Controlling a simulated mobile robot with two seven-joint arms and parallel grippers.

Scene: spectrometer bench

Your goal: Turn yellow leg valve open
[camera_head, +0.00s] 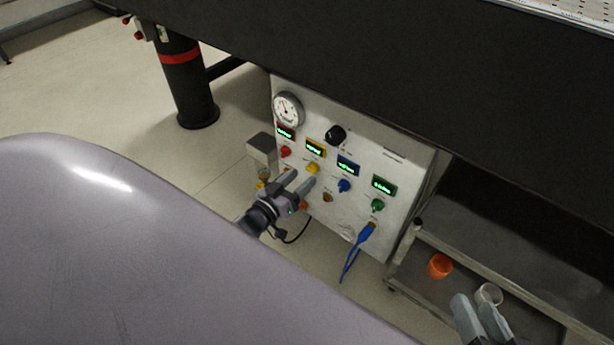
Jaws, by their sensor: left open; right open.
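The yellow valve knob (313,168) is on the white panel under a yellow-framed display (316,148). Its handle direction is too small to tell. My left gripper (301,177) is open in front of the panel, with its two fingertips pointing up just below and left of the yellow knob. I cannot tell whether a fingertip touches the knob. My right gripper (478,305) is open at the bottom right, over the low cart and away from the panel.
Red (286,152), blue (344,186) and green (377,205) knobs sit on the same white panel (330,225), beside a gauge (288,108). A blue cable (354,256) hangs from it. An orange cup (440,265) stands on the cart (413,275). The dark bench edge (400,80) overhangs.

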